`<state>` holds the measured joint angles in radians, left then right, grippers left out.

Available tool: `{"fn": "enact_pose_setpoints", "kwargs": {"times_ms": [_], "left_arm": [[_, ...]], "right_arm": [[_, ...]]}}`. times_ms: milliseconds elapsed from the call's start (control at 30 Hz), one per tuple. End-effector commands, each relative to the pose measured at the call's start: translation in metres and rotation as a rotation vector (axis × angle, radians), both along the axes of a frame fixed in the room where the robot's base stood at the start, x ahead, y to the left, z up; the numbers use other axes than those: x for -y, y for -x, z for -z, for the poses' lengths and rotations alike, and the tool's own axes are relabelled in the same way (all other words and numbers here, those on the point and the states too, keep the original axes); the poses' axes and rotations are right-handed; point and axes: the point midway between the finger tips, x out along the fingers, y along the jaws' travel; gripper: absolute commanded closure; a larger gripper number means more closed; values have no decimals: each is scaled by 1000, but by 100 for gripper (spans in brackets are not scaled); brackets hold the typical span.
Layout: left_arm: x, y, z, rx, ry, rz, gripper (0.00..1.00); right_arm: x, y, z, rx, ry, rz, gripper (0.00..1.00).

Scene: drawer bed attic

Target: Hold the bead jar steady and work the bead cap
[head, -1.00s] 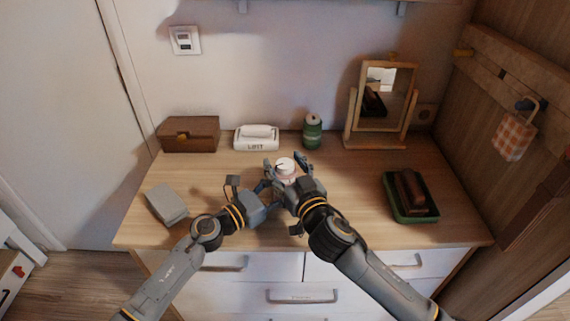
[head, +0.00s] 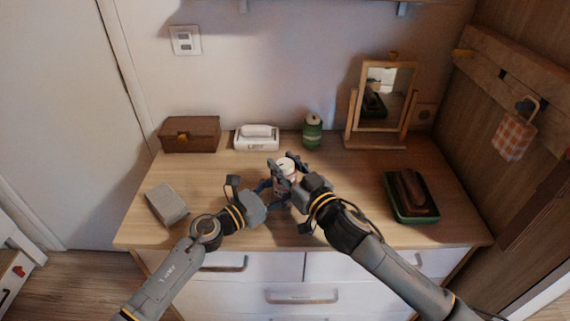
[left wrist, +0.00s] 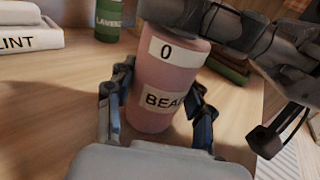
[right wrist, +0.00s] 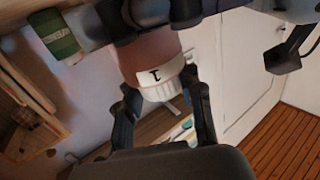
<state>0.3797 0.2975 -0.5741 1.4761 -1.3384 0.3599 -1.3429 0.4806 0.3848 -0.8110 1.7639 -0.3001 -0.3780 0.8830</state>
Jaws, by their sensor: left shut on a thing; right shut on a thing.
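The bead jar (head: 281,188) stands upright near the middle of the dresser top. In the left wrist view the pink jar (left wrist: 150,120) bears a label starting "BEA" and a white band marked "0". My left gripper (left wrist: 160,108) is shut around its body, a finger on each side. The pale bead cap (head: 286,163) is on top, partly hidden by my right gripper (head: 284,171). In the right wrist view the white cap (right wrist: 162,90) with a dark mark sits between the right fingers (right wrist: 165,108), which are shut on it.
At the back stand a brown box (head: 190,134), a white lint box (head: 256,138), a green canister (head: 312,131) and a mirror (head: 384,98). A grey box (head: 166,204) lies left; a green tray (head: 411,214) with a brown object lies right.

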Motion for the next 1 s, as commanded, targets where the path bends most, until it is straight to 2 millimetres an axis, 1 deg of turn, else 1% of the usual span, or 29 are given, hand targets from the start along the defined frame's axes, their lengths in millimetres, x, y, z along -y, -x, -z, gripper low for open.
{"fn": "enact_pose_setpoints", "kwargs": {"times_ms": [633,1000], "left_arm": [[2,1,-1,1,2,4,84],[2,1,-1,1,2,5,84]], "right_arm": [[2,-4,-2,7,5,-589,95],[0,-3,-1,3,0,-916,95]]}}
